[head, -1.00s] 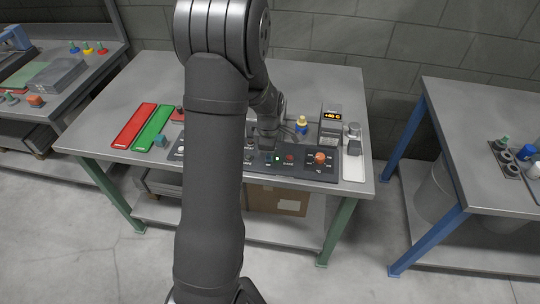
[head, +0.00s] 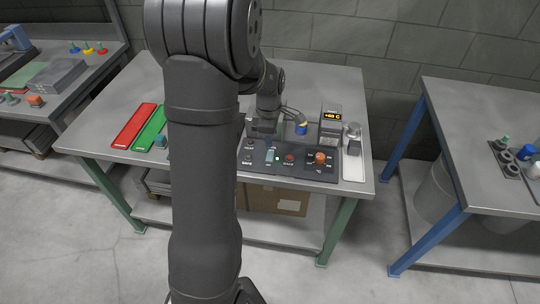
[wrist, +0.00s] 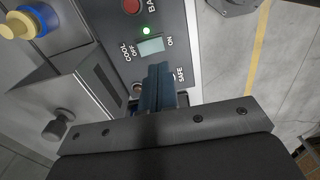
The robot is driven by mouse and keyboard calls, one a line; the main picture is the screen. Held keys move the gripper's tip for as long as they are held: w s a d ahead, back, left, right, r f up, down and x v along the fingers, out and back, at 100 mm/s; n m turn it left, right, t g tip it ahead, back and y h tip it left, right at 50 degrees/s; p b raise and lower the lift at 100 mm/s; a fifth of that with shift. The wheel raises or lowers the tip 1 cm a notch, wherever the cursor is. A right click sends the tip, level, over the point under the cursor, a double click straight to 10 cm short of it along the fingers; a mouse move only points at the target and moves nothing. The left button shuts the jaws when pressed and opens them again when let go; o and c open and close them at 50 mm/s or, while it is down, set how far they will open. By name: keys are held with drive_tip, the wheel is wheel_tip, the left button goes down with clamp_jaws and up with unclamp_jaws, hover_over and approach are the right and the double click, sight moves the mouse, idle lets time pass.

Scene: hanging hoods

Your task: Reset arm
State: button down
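My gripper (head: 265,131) hangs just above the dark control panel (head: 330,174) on the middle table. In the wrist view its two fingers (wrist: 160,82) are together, with nothing visible between them. The COOL rocker switch (wrist: 151,46) lies just beyond the fingertips, and a small green light (wrist: 146,30) glows beside it. The switch also shows below my gripper in the head view (head: 270,156). The fingers appear apart from the switch. They partly cover the panel near the SAFE label (wrist: 180,74).
An orange knob (head: 320,158) and a red button (head: 290,158) are on the panel. Behind stand a lit display box (head: 331,117) and a blue-and-yellow piece (head: 301,127). Red (head: 134,127) and green (head: 151,128) trays lie left. The table's back is mostly clear.

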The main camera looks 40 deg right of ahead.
idle(0.3)
wheel_tip(320, 180, down, 7)
drive_tip(key=shift+r, duration=0.1)
idle(0.4)
drive_tip(key=shift+r, duration=4.05)
wheel_tip(320, 180, up, 21)
drive_tip(key=t+h, duration=0.1)
drive_tip(key=h, duration=0.3)
hover_over(269, 160)
drive_tip(key=w, duration=1.2)
drive_tip(key=shift+w+a+f, duration=0.15)
drive_tip(key=shift+a+f, duration=0.05)
drive_tip(key=shift+f, duration=0.25)
drive_tip(key=shift+a+r, duration=0.1)
drive_tip(key=shift+r, duration=0.05)
